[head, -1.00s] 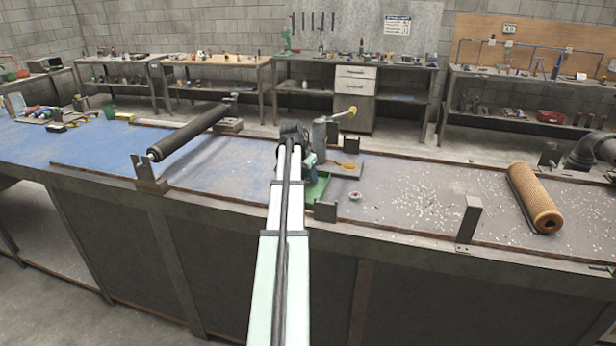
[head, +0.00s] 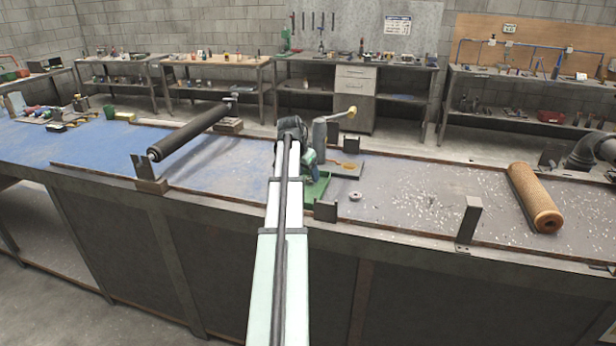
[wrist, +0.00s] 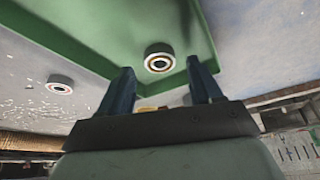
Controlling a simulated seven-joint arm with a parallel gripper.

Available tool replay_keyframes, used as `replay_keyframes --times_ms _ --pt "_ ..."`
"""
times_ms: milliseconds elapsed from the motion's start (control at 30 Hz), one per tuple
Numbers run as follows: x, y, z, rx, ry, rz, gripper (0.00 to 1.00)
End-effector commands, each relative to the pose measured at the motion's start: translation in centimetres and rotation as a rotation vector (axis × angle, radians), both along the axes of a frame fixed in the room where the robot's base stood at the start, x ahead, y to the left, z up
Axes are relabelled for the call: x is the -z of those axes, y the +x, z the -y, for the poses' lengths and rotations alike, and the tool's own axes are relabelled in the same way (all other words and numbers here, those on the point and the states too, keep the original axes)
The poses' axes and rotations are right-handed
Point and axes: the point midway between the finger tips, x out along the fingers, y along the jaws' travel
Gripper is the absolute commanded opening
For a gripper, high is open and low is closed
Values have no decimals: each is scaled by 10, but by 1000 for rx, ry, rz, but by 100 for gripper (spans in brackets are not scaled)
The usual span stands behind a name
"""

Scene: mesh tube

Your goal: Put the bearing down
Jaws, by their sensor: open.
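A round bearing (wrist: 159,59) with a bright ring and dark centre shows in the wrist view, against the green tray (wrist: 120,38) near the tray's rim. My gripper (wrist: 161,75) is open, with one dark finger on each side below the bearing in the picture. I see no finger closed on it. A second bearing (wrist: 60,86) lies outside the tray on the grey surface; a ring in the head view (head: 355,197) lies right of the green tray (head: 316,190).
A grey upright cylinder with a yellow-tipped handle (head: 350,113) stands behind the tray. A dark roller (head: 190,132) lies on supports at left. An orange-brown mesh tube (head: 535,198) lies at right. An upright metal bracket (head: 469,219) stands near the front edge.

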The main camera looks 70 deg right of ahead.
Motion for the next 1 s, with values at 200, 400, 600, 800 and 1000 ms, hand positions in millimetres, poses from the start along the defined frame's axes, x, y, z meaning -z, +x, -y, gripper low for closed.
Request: replay_keyframes --times_ms 200,400,600,800,1000 --pt "-38 6 -14 -1 -3 1 64" --pt "-68 11 -26 0 -2 0 64" --pt "-87 14 -33 0 -1 0 64" --pt "-94 15 -36 0 -1 0 64" --pt "-94 15 -36 0 0 0 64"
